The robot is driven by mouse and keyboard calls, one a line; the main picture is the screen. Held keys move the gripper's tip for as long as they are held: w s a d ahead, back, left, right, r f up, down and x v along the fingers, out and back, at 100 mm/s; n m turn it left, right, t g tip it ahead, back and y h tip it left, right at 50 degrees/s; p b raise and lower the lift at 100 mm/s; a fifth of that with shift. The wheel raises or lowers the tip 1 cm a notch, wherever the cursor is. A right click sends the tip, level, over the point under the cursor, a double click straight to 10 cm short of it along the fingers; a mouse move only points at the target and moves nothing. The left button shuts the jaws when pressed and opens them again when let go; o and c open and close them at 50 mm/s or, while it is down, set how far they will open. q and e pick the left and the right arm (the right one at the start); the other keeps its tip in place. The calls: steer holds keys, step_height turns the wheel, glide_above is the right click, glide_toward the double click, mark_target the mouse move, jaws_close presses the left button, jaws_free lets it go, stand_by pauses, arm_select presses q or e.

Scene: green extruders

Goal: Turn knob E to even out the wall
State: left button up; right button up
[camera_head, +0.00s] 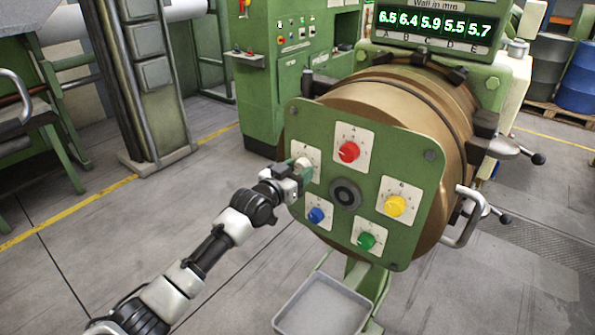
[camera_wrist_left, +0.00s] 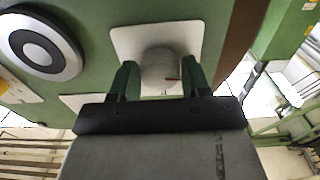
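The green front panel (camera_head: 395,148) of the extruder carries several coloured knobs around a dark central hub (camera_head: 345,194). The white knob (camera_head: 303,165), the one in knob E's place, sits on its white plate at the panel's left; its letter is not readable. My left gripper (camera_head: 301,172) is at this knob and partly hides it. In the left wrist view the two green fingers stand on either side of the white knob (camera_wrist_left: 160,70), which fills the gap between them. The wall display (camera_head: 434,24) reads 6.5, 6.4, 5.9, 5.5, 5.7 for A to E. My right gripper is out of view.
Other knobs are red (camera_head: 349,152), yellow (camera_head: 395,206), green (camera_head: 366,241) and blue (camera_head: 316,215). A grey tray (camera_head: 322,306) stands below the panel. A metal handle (camera_head: 468,222) juts out at the right.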

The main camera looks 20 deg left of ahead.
arm_select(q)
steer(key=c, duration=0.5)
steer(key=shift+o, duration=0.2)
steer(key=shift+m, duration=0.3)
steer(key=m+b, duration=0.1)
steer(key=m, duration=0.1)
steer(key=shift+m, duration=0.3)
steer(key=shift+a+m+b, duration=0.1)
steer(key=shift+m+b, duration=0.55)
steer(key=shift+m, duration=1.65)
